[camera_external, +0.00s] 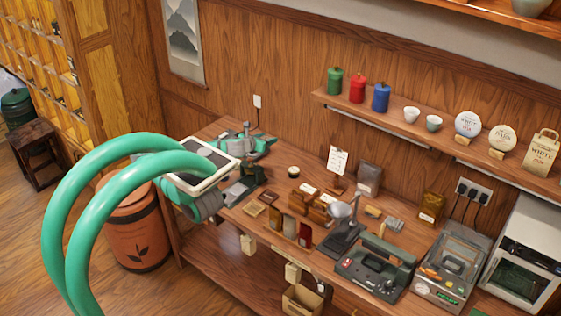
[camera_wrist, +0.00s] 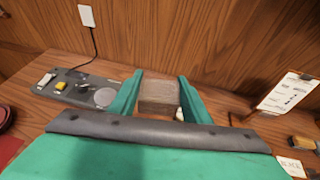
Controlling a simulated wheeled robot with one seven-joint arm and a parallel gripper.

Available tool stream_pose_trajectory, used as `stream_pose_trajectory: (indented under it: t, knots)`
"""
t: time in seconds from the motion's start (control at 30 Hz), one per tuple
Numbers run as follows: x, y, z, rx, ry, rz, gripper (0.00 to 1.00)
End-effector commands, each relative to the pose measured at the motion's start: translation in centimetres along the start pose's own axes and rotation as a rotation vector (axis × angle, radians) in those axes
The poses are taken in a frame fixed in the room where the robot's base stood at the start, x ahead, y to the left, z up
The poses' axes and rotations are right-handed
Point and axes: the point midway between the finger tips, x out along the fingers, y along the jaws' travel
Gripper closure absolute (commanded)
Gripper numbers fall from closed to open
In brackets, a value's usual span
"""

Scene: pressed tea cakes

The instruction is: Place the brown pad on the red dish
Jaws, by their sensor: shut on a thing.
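My gripper (camera_wrist: 160,88) shows in the wrist view as two teal fingers either side of a brown block (camera_wrist: 158,94), likely the brown pad. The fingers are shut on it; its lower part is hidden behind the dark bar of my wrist. A dark red round dish (camera_wrist: 5,117), only partly in view, is at the left edge of the wrist view, to the left of my gripper. In the external view my arm covers much of the table's left end, and I cannot clearly make out the fingers, the held block or the dish there.
A grey device (camera_wrist: 85,88) lies left of the fingers in the wrist view. A card on a stand (camera_wrist: 288,92) is at the right. In the external view, small wooden trays (camera_external: 253,209), a dark green machine (camera_external: 375,268) and a scale-like device (camera_external: 450,270) crowd the table.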

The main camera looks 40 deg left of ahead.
Motion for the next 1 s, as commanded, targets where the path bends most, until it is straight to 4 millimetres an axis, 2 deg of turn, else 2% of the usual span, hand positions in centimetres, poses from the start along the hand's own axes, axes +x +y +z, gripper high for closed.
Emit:
stream_pose_trajectory:
  t: [0.03,0.27,0.47,0.6,0.7,0.8,1.0]
  knots:
    - [-0.1,2.1,0.0,-0.013,0.000,0.033,0.78]
    - [-1.5,12.2,-0.6,-0.078,0.000,0.188,0.78]
    - [-4.2,21.0,-1.8,-0.135,0.000,0.327,0.78]
    - [-6.7,26.8,-2.8,-0.174,0.000,0.420,0.78]
    - [-8.6,30.3,-3.6,-0.198,0.000,0.478,0.78]
    - [-10.2,32.8,-4.2,-0.216,-0.001,0.522,0.78]
    - [-12.6,36.2,-5.2,-0.241,-0.002,0.582,0.78]
